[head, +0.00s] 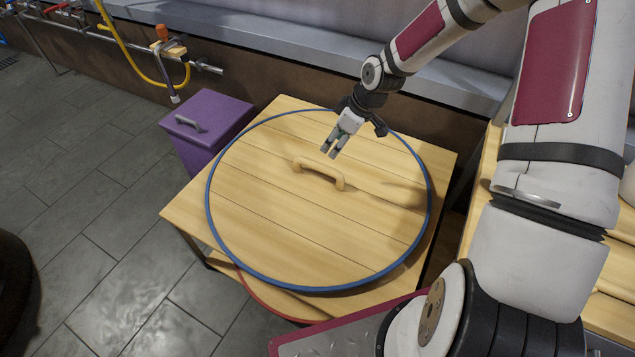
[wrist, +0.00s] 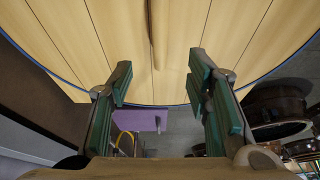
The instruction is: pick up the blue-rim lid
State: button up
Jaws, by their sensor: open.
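The blue-rim lid (head: 260,215) is a large round disc of pale wooden planks with a blue edge. It lies flat on a square wooden table (head: 190,210). A pale wooden handle (head: 320,174) stands up at its middle. My gripper (head: 333,150) is open and empty above the lid, close to the handle and pointing down towards it. In the wrist view my gripper (wrist: 158,82) has its green-padded fingers apart, with the lid (wrist: 230,35) filling the upper part and the handle (wrist: 158,30) between the fingers' lines. I cannot tell the exact height of the fingertips over the handle.
A red-rimmed disc (head: 275,302) shows partly below the table's front edge. A purple box (head: 205,120) with a grey handle stands at the table's left. A yellow hose (head: 130,55) and pipes run along the back wall. Tiled floor (head: 80,220) is open at the left.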

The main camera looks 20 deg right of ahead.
aim_at(320, 164)
jog(key=b+x, duration=0.5)
jog(key=x, duration=0.9)
jog(key=shift+f, duration=0.35)
dwell(0.4)
grip_shut()
jog(key=shift+w+r, duration=0.1)
jog(key=shift+r, duration=0.05)
